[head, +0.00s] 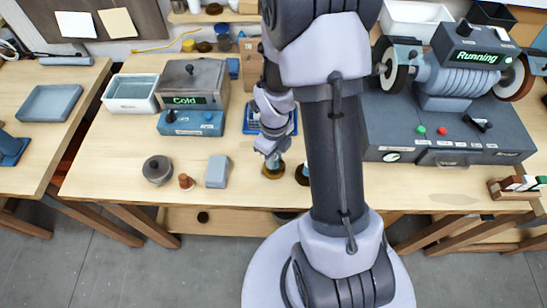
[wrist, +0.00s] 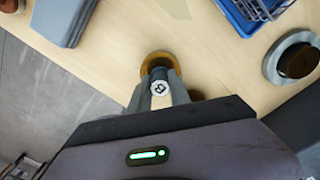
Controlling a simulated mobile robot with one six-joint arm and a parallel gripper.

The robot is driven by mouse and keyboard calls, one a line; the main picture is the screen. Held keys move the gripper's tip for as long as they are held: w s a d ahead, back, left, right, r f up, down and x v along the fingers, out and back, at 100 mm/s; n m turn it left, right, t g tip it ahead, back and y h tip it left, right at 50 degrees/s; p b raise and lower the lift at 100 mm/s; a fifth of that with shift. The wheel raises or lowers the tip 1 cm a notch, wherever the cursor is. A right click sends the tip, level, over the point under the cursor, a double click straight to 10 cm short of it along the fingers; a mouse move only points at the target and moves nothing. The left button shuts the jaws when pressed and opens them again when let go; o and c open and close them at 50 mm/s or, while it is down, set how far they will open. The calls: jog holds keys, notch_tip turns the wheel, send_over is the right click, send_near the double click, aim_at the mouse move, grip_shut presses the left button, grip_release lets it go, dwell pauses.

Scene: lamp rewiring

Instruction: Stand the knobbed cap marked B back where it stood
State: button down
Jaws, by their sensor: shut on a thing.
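My gripper (head: 272,157) points down over the front part of the middle bench. It is shut on a knobbed cap with an amber-brown round base (head: 273,172). In the wrist view the cap's base (wrist: 155,61) shows beyond the fingers, and its pale knob top (wrist: 160,88) sits between the fingertips. A small dark mark is on the knob top, too small to read surely. The cap looks upright and at or just above the bench top; I cannot tell whether it touches.
A dark round piece (head: 302,175) stands close right of the cap, partly hidden by my arm; a grey ring with dark centre (wrist: 293,58) shows in the wrist view. A blue-grey block (head: 217,171), a red-brown piece (head: 186,182) and a grey round pot (head: 157,170) stand left. A blue basket (head: 252,118) is behind.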

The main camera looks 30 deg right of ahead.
jog(key=shift+f, duration=0.1)
jog(key=c, duration=1.2)
grip_release()
jog(key=s+a+r+n+t+p, duration=0.1)
jog(key=a+r+n+p, duration=0.3)
jog(key=r, duration=0.7)
jog(key=s+a+r+n+t+b, duration=0.15)
jog(key=r+n, duration=0.35)
jog(key=r, duration=0.6)
jog(key=s+a+r+n+t, duration=0.1)
jog(key=s+a+r+n, duration=0.2)
jog(key=n, duration=0.3)
jog(key=s+a+r+n+t+y, duration=0.1)
jog(key=s+a+r+n, duration=0.2)
jog(key=n, duration=0.3)
jog(key=s+a+r+n+t+y, duration=0.1)
jog(key=s+a+r+n, duration=0.2)
jog(key=n, duration=0.4)
jog(key=shift+a+r+p, duration=0.1)
jog(key=shift+r+p, duration=0.2)
jog(key=shift+r, duration=0.05)
